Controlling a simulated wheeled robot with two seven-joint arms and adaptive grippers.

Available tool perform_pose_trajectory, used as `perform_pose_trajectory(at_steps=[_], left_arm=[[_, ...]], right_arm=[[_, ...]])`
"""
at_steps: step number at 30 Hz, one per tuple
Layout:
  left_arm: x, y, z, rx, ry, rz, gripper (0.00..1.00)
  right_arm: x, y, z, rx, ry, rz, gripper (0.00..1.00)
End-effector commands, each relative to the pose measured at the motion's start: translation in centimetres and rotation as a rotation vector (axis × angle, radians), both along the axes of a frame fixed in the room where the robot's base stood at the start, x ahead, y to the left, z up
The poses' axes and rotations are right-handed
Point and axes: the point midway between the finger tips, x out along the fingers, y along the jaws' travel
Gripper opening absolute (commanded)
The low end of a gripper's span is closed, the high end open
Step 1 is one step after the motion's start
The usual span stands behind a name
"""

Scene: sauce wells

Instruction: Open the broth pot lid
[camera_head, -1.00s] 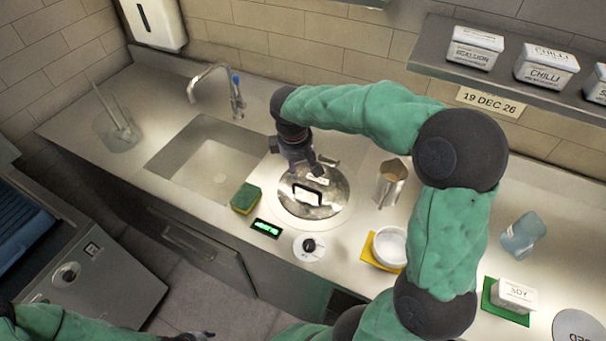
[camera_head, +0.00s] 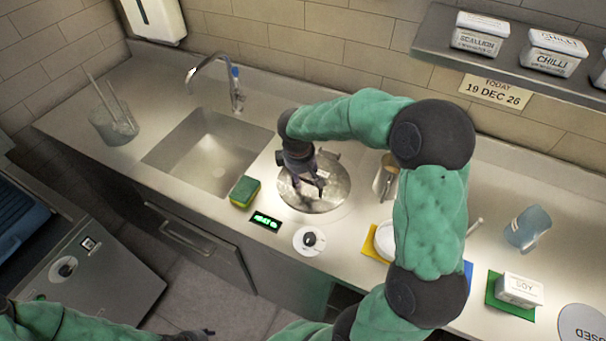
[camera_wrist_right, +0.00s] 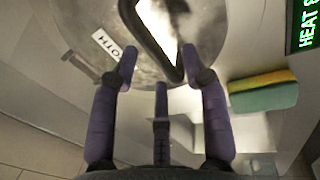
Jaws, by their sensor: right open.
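The broth pot lid (camera_head: 338,190) is a round steel disc set in the counter, right of the sink. My right gripper (camera_head: 314,186) is over its middle and hides the handle in the head view. In the right wrist view, the lid (camera_wrist_right: 82,35) shows with a label and a dark loop handle (camera_wrist_right: 146,38). The open fingers of my right gripper (camera_wrist_right: 160,75) have tips near the handle's near end; contact cannot be told. My left gripper (camera_head: 196,335) is at the bottom edge, over the floor, too small to read.
A green and yellow sponge (camera_head: 244,191), a lit green display (camera_head: 266,221) and a round knob (camera_head: 309,240) stand close around the lid. A metal jug (camera_head: 386,178) and a white bowl (camera_head: 382,240) are to the right, partly hidden by my arm. The sink (camera_head: 205,155) is left.

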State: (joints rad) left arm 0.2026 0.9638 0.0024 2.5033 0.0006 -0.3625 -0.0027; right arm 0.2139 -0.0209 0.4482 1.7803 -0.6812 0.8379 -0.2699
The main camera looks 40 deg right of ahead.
Motion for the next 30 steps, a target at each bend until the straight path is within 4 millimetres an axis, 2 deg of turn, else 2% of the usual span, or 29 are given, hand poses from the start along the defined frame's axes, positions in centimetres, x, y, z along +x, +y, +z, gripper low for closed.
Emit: perform_pose_trajectory(at_steps=[1, 6, 14, 19, 23, 30], left_arm=[[0.0, 0.0, 0.0, 0.0, 0.0, 0.0, 0.4], [0.0, 0.0, 0.0, 0.0, 0.0, 0.0, 0.4], [0.0, 0.0, 0.1, 0.0, 0.0, 0.0, 0.4], [0.0, 0.0, 1.0, 0.0, 0.0, 0.0, 0.4], [0.0, 0.0, 2.4, 0.0, 0.0, 0.0, 0.4], [0.0, 0.0, 6.0, 0.0, 0.0, 0.0, 0.4]], right_arm=[[0.0, 0.0, 0.0, 0.0, 0.0, 0.0, 0.46], [0.0, 0.0, 0.0, 0.0, 0.0, 0.0, 0.0], [0.0, 0.0, 0.1, 0.002, 0.002, 0.0, 0.0], [0.0, -0.2, 0.6, 0.016, 0.011, 0.0, 0.0], [0.2, -0.4, 1.3, 0.043, 0.024, -0.001, 0.0], [0.6, -1.3, 3.1, 0.123, 0.065, -0.004, 0.0]])
